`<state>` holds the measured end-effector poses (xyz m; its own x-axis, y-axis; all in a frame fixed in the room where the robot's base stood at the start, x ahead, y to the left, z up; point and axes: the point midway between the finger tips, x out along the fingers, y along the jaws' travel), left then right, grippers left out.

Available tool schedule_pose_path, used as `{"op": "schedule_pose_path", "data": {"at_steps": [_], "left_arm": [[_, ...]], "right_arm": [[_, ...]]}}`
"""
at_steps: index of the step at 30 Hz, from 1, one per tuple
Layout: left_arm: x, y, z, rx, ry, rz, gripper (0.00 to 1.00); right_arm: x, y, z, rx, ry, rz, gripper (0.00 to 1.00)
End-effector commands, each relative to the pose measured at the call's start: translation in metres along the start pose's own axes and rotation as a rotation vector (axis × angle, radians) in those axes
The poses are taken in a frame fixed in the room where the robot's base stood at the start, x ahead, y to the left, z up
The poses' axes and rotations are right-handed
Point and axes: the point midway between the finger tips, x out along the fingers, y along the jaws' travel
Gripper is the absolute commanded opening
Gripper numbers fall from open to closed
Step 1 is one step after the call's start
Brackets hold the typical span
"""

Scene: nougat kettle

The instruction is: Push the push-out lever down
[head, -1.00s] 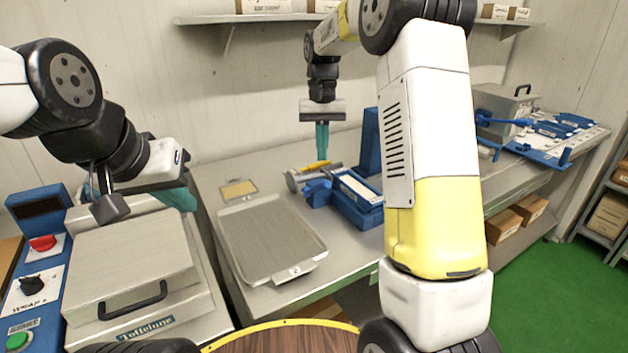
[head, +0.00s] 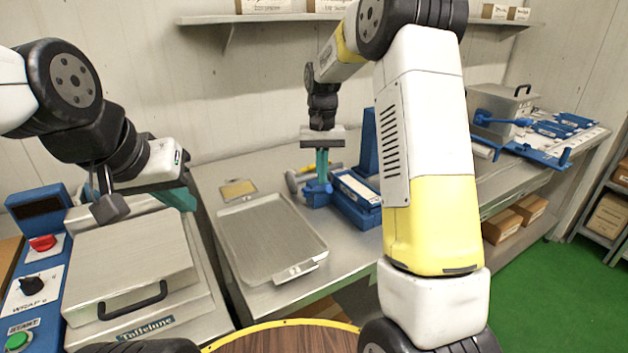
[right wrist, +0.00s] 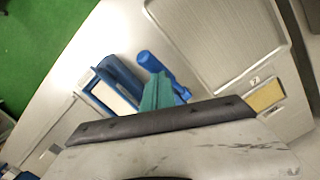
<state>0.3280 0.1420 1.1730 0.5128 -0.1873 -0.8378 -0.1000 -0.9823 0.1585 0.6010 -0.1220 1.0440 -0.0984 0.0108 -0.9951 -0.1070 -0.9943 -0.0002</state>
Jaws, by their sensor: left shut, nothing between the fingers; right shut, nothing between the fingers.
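The blue push-out lever (head: 318,189) stands at the left end of a blue press (head: 352,205) with a white label on the middle of the table. In the right wrist view the lever's rounded knob (right wrist: 150,62) shows beside my fingers. My right gripper (head: 322,172) is shut and empty, pointing down at the lever; its teal fingers also show in the right wrist view (right wrist: 158,90). They overlap the lever in both views, and I cannot tell whether they touch it. My left gripper (head: 180,198) is shut and empty above the grey lidded machine at the left.
A metal tray (head: 270,238) lies left of the press. A hammer-like tool (head: 292,181) lies behind the lever. A grey lidded machine (head: 130,265) stands at front left. My right arm hides part of the table.

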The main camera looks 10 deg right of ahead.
Motion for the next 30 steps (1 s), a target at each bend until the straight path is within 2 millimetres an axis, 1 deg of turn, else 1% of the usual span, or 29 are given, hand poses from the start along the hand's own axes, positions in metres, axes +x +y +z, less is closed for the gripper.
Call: {"op": "schedule_pose_path", "data": {"at_steps": [4,12,15,28,30], "left_arm": [[0.000,0.000,0.000,0.000,0.000,0.000,0.00],[0.000,0.000,0.000,0.000,0.000,0.000,0.00],[0.000,0.000,0.000,0.000,0.000,0.000,0.00],[0.000,0.000,0.000,0.000,0.000,0.000,0.00],[0.000,0.000,0.000,0.000,0.000,0.000,0.00]], "right_arm": [[0.006,0.000,0.000,0.000,-0.003,0.001,0.00],[0.036,0.000,-0.003,0.000,-0.003,0.001,0.00],[0.043,0.000,-0.004,0.000,-0.003,0.000,0.00],[0.044,0.000,-0.004,0.000,-0.001,0.000,0.00],[0.043,0.000,-0.007,0.000,0.000,0.000,0.00]]}}
